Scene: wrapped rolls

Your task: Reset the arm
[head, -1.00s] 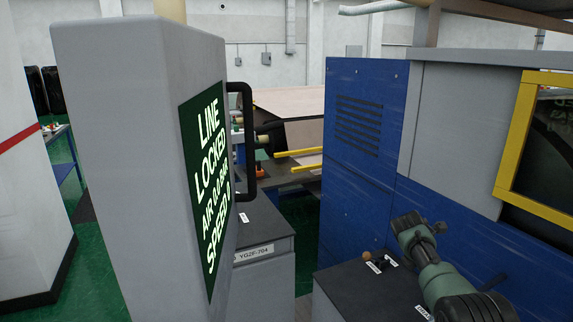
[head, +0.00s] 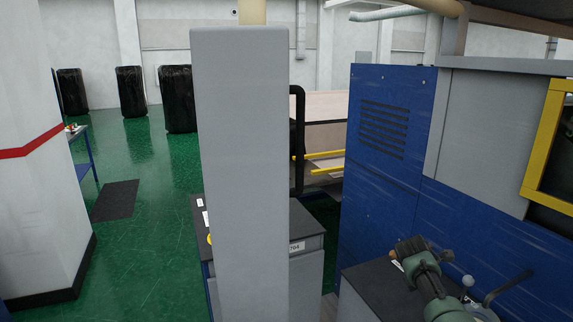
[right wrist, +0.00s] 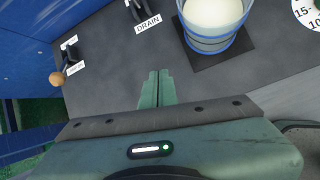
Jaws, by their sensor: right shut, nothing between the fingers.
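My right gripper shows at the lower right of the head view (head: 408,246), over a dark-topped cabinet (head: 362,280). In the right wrist view the right gripper (right wrist: 155,76) has its two green fingers together, with nothing between them. Below the fingers is the dark cabinet top (right wrist: 105,65). A cup-like container with pale contents (right wrist: 213,14) stands just right of the fingertips on a dark pad. A lever labelled DRAIN (right wrist: 138,12) lies beyond, and an orange-knobbed lever (right wrist: 57,78) is at the left. My left gripper is in neither view.
A tall grey panel (head: 240,170) stands in the middle, its narrow side towards me. A blue machine (head: 385,190) with a yellow-framed window (head: 545,150) fills the right. Black wrapped rolls (head: 178,98) stand far left. Open green floor (head: 150,230) lies left of the panel.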

